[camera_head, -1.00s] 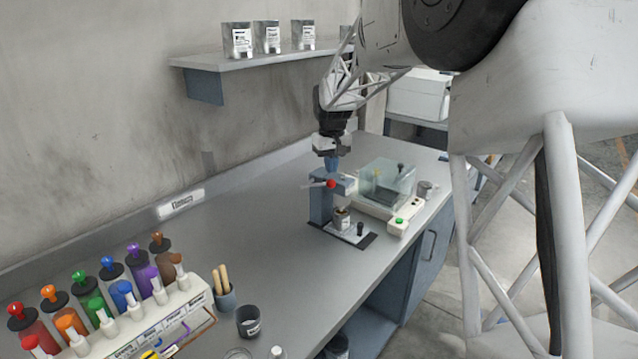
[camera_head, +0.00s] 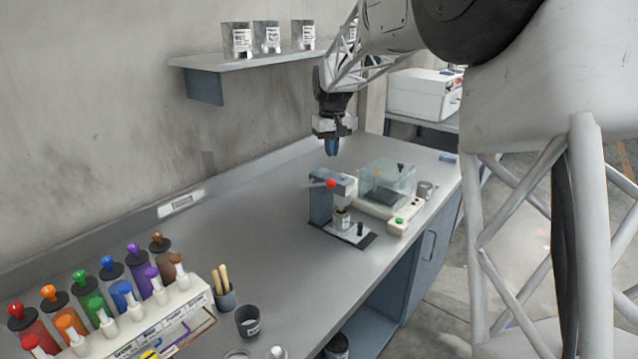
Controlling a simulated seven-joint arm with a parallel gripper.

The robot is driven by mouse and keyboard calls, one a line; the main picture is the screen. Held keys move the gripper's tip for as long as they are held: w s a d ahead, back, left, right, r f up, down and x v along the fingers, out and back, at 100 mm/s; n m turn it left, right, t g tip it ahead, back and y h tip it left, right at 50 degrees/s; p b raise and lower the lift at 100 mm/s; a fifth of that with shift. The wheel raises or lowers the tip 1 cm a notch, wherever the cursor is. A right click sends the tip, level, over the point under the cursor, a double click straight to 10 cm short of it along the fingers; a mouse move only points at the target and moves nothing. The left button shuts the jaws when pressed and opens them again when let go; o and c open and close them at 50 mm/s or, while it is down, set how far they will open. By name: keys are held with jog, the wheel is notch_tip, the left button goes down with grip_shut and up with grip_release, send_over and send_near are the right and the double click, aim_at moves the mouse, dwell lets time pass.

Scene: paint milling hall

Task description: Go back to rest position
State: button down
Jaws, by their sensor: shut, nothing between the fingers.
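My gripper (camera_head: 331,147) hangs fingers down above the back part of the bench, at the upper middle of the head view. Its blue fingertips are together and hold nothing. It is a little above and behind the blue press-like stand (camera_head: 320,205) with a red knob, and appears apart from it. A small labelled can (camera_head: 342,221) stands on the base of that stand.
A balance with a clear cover (camera_head: 386,183) stands right of the stand. A wall shelf (camera_head: 262,60) with silver pouches is behind my arm. A rack of colored bottles (camera_head: 150,325) and a dark cup (camera_head: 248,321) are front left. The bench middle (camera_head: 225,230) is clear.

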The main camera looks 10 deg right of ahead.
dwell(0.3)
jog(key=s+d+r+m+t, duration=0.1)
jog(key=s+d+r, duration=0.1)
jog(key=s, duration=1.1)
jog(key=s+d+r+m, duration=0.1)
jog(key=s+d+r, duration=0.1)
jog(key=s, duration=1.1)
jog(key=s+d+f, duration=0.1)
jog(key=s+f, duration=0.3)
jog(key=s, duration=0.8)
jog(key=s+f+m+t, duration=0.1)
jog(key=s+f, duration=0.3)
jog(key=s, duration=0.9)
jog(key=shift+d+f+t, duration=0.3)
jog(key=shift+d, duration=0.05)
jog(key=shift+w, duration=0.1)
